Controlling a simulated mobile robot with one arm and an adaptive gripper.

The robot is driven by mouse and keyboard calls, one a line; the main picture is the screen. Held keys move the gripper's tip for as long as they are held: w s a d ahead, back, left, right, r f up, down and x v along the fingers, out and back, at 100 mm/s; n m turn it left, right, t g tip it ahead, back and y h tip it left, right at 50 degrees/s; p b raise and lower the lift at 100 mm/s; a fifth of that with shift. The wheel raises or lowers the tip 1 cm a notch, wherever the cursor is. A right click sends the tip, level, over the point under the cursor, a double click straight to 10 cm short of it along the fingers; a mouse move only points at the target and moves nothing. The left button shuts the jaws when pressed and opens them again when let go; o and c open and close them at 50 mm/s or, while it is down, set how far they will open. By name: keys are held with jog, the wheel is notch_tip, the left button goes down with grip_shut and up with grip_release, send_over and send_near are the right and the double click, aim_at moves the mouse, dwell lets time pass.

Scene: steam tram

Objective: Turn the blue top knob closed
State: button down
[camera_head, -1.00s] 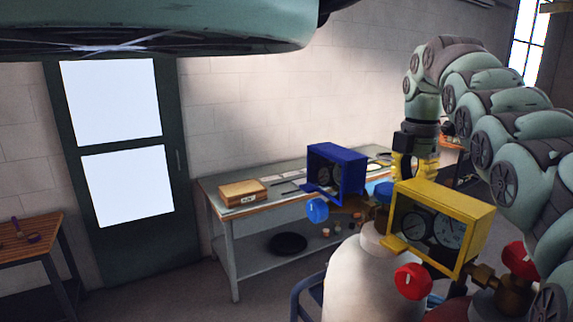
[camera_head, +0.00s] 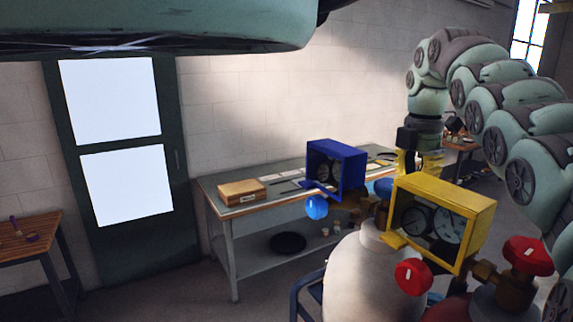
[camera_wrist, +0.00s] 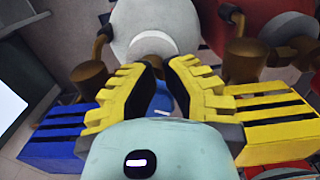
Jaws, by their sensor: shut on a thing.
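The blue top knob (camera_head: 381,187) sits on top of the blue gauge's cylinder, partly hidden behind the yellow gauge box. In the wrist view a piece of the blue knob (camera_wrist: 163,101) shows between the yellow fingers. My gripper (camera_head: 417,166) is low over this knob, its lower part hidden by the yellow box in the head view. In the wrist view my gripper (camera_wrist: 165,72) is shut on the knob, with a finger on either side. The blue gauge box (camera_head: 337,168) has a second blue knob (camera_head: 316,207) in front.
The yellow gauge box (camera_head: 440,225) stands close in front of my gripper. Red knobs (camera_head: 412,277) and (camera_head: 528,255) are near it. Pale cylinder (camera_head: 365,275) stands below. A workbench (camera_head: 222,200) with a wooden box (camera_head: 242,190) is behind.

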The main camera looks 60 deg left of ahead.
jog(key=shift+p, duration=0.5)
notch_tip(320, 180, up, 6)
jog(key=p, duration=0.5)
jog(key=shift+w+f, duration=0.1)
jog(key=shift+f, duration=0.05)
